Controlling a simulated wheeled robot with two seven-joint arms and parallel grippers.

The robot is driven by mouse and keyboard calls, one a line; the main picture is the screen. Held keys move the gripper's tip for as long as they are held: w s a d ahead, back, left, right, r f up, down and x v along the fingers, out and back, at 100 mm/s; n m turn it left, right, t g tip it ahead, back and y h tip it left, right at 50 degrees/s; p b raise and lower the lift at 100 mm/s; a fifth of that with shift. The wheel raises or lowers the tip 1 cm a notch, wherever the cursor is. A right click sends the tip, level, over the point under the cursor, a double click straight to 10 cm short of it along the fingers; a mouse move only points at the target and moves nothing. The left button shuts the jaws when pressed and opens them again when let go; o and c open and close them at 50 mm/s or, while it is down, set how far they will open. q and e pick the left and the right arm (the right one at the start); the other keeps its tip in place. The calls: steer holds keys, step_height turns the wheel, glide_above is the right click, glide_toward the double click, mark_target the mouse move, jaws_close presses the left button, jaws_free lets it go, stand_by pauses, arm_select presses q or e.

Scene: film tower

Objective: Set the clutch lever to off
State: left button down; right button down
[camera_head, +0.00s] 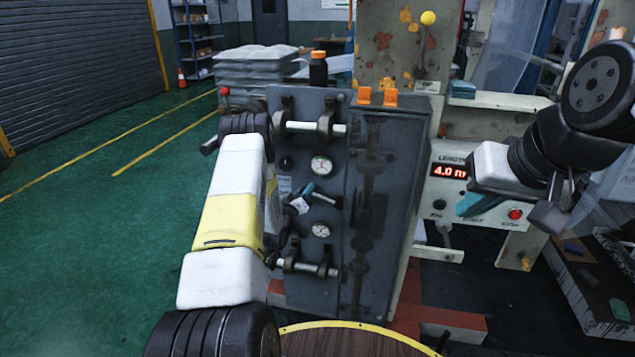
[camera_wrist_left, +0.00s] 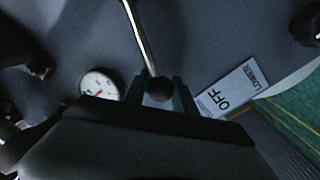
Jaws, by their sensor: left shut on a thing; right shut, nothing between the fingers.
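The clutch lever is a metal rod with a black ball knob; it shows in the left wrist view (camera_wrist_left: 140,36) and on the grey panel in the head view (camera_head: 323,199). My left gripper (camera_wrist_left: 160,90) has its teal fingers on either side of the knob and is shut on it. In the head view this gripper (camera_head: 301,194) is partly hidden by my forearm. A white label (camera_wrist_left: 229,91) reading "CLUTCH OFF" and "LOWER" lies right of the knob. My right gripper (camera_head: 474,203) is shut and empty in front of the control box at the right.
The grey panel (camera_head: 390,200) carries two dials (camera_head: 321,165), with horizontal rollers (camera_head: 315,127) above and below. The control box (camera_head: 445,155) shows "4.0 m" and has a red button (camera_head: 515,213). A round wooden top (camera_head: 345,342) is at the bottom. Green floor is open at left.

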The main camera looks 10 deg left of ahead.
arm_select(q)
steer(key=shift+a+f+n, duration=0.2)
steer(key=shift+f+n, duration=0.55)
steer(key=shift+f, duration=0.1)
steer(key=shift+a+f+n, duration=0.15)
steer(key=shift+f+n, duration=0.65)
steer(key=shift+a+f+n, duration=0.2)
steer(key=shift+f+n, duration=0.55)
steer(key=shift+f, duration=0.1)
steer(key=c, duration=1)
jaws_free()
steer(key=shift+c, duration=0.2)
steer(key=s+a, duration=0.1)
steer(key=s, duration=0.6)
steer(key=shift+s+f, duration=0.25)
steer(key=shift+s, duration=0.1)
